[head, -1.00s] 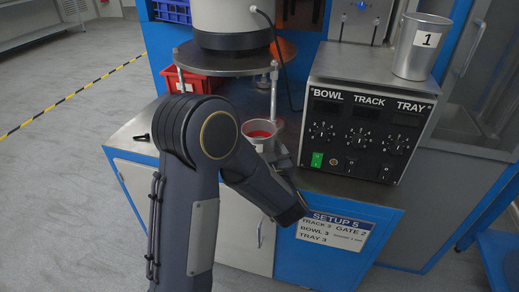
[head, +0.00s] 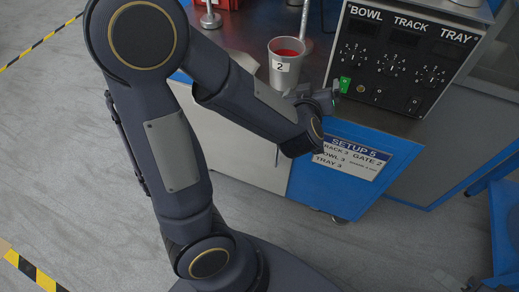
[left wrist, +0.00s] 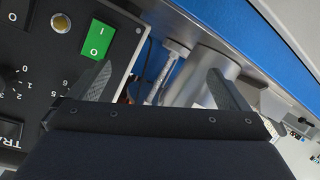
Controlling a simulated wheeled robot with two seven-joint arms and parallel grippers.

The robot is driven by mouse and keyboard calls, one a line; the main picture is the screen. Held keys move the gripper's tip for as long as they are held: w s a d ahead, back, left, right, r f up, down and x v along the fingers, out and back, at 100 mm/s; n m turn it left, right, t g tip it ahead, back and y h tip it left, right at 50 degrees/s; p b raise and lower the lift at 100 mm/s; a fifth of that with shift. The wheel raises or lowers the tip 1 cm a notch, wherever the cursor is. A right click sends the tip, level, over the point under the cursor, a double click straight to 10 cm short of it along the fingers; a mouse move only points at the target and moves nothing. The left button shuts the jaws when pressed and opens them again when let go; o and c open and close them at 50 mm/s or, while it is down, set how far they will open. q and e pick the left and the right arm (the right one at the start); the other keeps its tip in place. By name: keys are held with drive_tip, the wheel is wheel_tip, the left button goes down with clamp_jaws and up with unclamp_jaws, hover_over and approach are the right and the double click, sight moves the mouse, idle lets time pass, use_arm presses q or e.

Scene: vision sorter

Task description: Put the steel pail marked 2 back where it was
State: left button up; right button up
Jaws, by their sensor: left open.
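The steel pail marked 2 (head: 285,68) stands upright on the bench top, left of the control box, with red contents inside. Its label faces the front. My left gripper (head: 322,97) is open and empty, just to the right of and in front of the pail, near the box's green switch. In the left wrist view my left gripper (left wrist: 163,88) has its fingers apart. A grey cylinder, seemingly the pail (left wrist: 214,68), shows beyond the right finger, which hides part of it. My right gripper is not in view.
The control box (head: 400,60) with knobs and a green switch (head: 345,85) stands close to the right of my left gripper. Metal support posts (head: 305,18) rise behind the pail. The bench's front edge with the Setup 5 sign (head: 350,158) lies below.

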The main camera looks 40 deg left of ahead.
use_arm(q)
drive_tip(key=s+d+r+m+g+h, duration=0.1)
drive_tip(key=s+d+r+m+h, duration=0.1)
drive_tip(key=s+h, duration=0.3)
drive_tip(key=s+d+r+m+g+h, duration=0.1)
drive_tip(key=s+d+r+m+h, duration=0.1)
drive_tip(key=s+m+h, duration=0.15)
drive_tip(key=s+a+f+g, duration=0.1)
drive_tip(key=s+f+g, duration=0.1)
drive_tip(key=s, duration=0.6)
drive_tip(key=s+a+f+m+g, duration=0.1)
drive_tip(key=s+a+f+g, duration=0.1)
drive_tip(key=s, duration=0.6)
drive_tip(key=shift+f+g, duration=0.45)
drive_tip(key=shift+g, duration=0.55)
drive_tip(key=shift+s+m, duration=0.1)
drive_tip(key=shift+m, duration=0.15)
wheel_tip(320, 180, up, 24)
drive_tip(key=p, duration=2.3)
drive_tip(key=shift+f+p, duration=0.15)
drive_tip(key=shift+p, duration=0.2)
